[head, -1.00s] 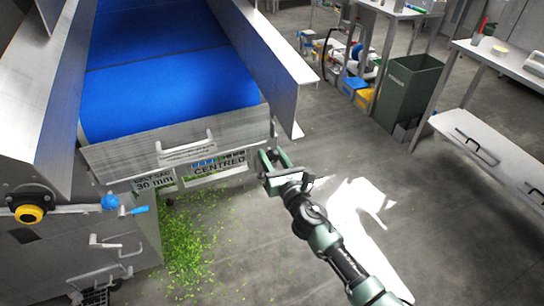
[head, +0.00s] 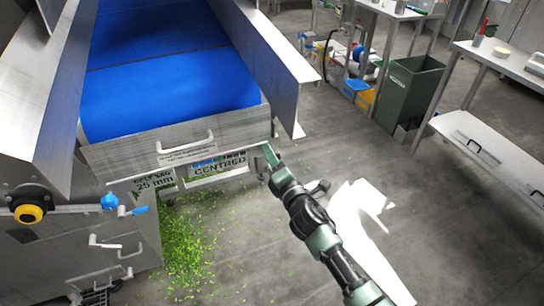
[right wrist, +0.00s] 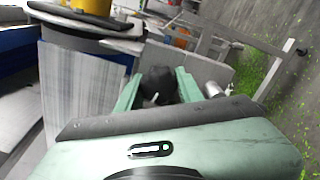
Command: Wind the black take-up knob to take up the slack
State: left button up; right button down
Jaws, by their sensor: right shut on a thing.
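The black take-up knob (right wrist: 157,80) shows in the right wrist view between the two green fingers of my right gripper (right wrist: 158,88), which is shut on it. In the head view my right gripper (head: 268,157) is at the right end of the conveyor's front panel, and the knob is hidden there. The blue belt (head: 175,75) slopes down to this panel. A readout below the panel shows belt sag 25 mm (head: 155,182), and the one beside it reads CENTRED (head: 220,168). My left gripper is not in view.
A yellow-and-black knob (head: 29,212) and a blue-handled valve (head: 110,202) are on the left metal housing. Green leaf bits (head: 190,245) litter the floor below. A green bin (head: 411,88) and a steel bench (head: 490,135) stand at right, with open floor between.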

jog(key=m, duration=0.3)
jog(key=shift+m, duration=0.4)
jog(key=shift+m+p, duration=0.45)
jog(key=shift+m, duration=1.35)
jog(key=c, duration=0.9)
grip_release()
